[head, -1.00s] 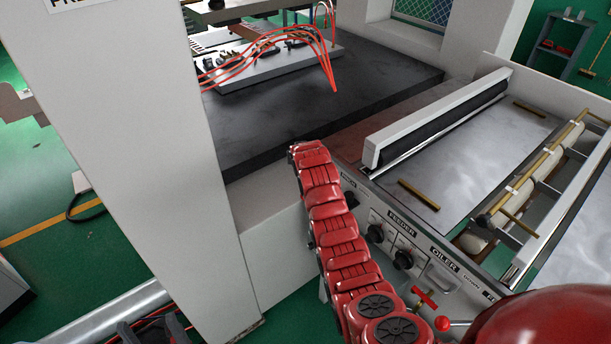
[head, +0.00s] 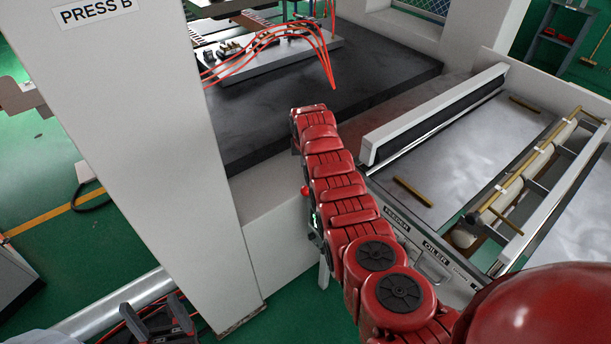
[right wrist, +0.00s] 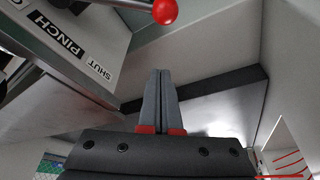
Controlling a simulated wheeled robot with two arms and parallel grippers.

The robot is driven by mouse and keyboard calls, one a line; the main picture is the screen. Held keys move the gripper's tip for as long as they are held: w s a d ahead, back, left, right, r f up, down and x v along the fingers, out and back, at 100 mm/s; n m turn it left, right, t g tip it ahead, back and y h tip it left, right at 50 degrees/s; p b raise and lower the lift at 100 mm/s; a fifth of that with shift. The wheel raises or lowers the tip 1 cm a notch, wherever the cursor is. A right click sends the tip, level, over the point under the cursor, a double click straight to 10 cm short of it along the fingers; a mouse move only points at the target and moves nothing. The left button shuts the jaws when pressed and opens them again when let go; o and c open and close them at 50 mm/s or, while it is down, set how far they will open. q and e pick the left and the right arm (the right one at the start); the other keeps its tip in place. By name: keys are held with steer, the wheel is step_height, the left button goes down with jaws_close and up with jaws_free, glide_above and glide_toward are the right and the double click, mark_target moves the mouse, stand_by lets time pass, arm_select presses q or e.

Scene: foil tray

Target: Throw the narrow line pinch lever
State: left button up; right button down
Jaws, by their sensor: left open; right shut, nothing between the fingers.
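The pinch lever (right wrist: 132,4) shows at the top of the right wrist view as a pale rod with a red ball knob (right wrist: 165,11). A panel beside it carries the label PINCH SHUT (right wrist: 82,56). My right gripper (right wrist: 159,72) is shut and empty, its fingertips below the knob in the picture and apart from it. The lever's pivot is out of view. In the head view, my red right arm hides its gripper; a small red ball (head: 305,190) shows at the arm's left edge, perhaps the same knob. My left gripper (head: 152,310) is open and empty at the bottom left.
The white PRESS B post (head: 160,130) stands left of my right arm. Behind are a dark press bed (head: 370,95) and red hoses (head: 322,50). The feeder and oiler panel (head: 425,245) and a roller tray (head: 450,160) lie right. Green floor is open at far left.

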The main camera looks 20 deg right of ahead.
step_height(320, 180, down, 6)
steer(key=s+b, duration=0.2)
steer(key=b, duration=0.3)
steer(key=shift+a, duration=0.2)
stand_by(1.3)
